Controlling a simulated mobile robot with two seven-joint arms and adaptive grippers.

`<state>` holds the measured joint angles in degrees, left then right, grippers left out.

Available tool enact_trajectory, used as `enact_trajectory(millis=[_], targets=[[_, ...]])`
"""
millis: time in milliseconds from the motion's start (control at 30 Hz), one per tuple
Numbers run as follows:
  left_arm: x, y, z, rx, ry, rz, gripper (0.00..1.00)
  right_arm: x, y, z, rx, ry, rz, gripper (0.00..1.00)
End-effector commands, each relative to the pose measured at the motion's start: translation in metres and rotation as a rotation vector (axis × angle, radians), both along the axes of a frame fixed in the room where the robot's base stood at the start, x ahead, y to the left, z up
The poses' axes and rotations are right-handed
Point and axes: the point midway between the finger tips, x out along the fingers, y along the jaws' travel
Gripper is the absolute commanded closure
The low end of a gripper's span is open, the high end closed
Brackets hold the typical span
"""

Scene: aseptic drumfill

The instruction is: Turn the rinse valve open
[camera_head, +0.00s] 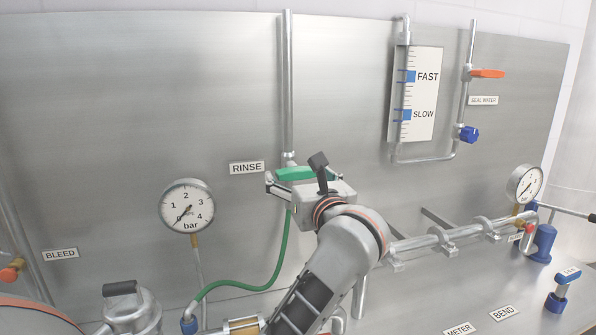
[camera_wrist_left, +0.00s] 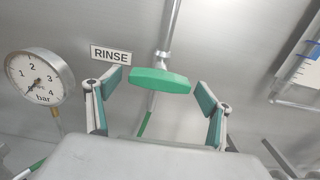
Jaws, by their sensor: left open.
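The rinse valve has a green handle (camera_head: 296,173) on a vertical pipe (camera_head: 288,90), beside the RINSE label (camera_head: 247,168). The handle lies crosswise to the pipe. It also shows in the left wrist view (camera_wrist_left: 160,80), between the two finger pads. My left gripper (camera_head: 302,178) is open in front of the valve. In the left wrist view, the left gripper (camera_wrist_left: 162,90) has one finger on each side of the handle, with gaps to both ends. The valve body is partly hidden by the handle. My right gripper is not in view.
A pressure gauge (camera_head: 187,206) is left of the valve. A green hose (camera_head: 250,287) runs down below it. A flow gauge board (camera_head: 425,95) and an orange seal water handle (camera_head: 487,73) are at upper right. Horizontal piping (camera_head: 440,240) lies right of my arm.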

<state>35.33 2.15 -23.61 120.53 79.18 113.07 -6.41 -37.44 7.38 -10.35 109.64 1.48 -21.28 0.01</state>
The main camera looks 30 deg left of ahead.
Motion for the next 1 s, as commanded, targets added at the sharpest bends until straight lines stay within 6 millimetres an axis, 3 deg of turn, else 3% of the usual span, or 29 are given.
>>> enact_trajectory(millis=[200, 467, 500, 633, 1000], targets=[[0.0112, 0.0133, 0.0004, 0.001, 0.000, 0.001, 0.19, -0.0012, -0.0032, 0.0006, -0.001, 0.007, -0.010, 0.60], [0.0123, 0.0146, -0.0002, 0.001, 0.001, 0.000, 0.19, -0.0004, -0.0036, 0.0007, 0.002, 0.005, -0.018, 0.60], [0.0123, 0.0145, -0.0001, 0.001, 0.001, 0.000, 0.22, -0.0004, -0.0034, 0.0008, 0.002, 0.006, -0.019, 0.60], [0.0121, 0.0145, -0.0002, 0.001, 0.001, 0.000, 0.56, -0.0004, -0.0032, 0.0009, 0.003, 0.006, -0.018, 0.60], [0.0120, 0.0139, -0.0016, -0.020, -0.024, 0.000, 0.58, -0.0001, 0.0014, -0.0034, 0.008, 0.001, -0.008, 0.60]])
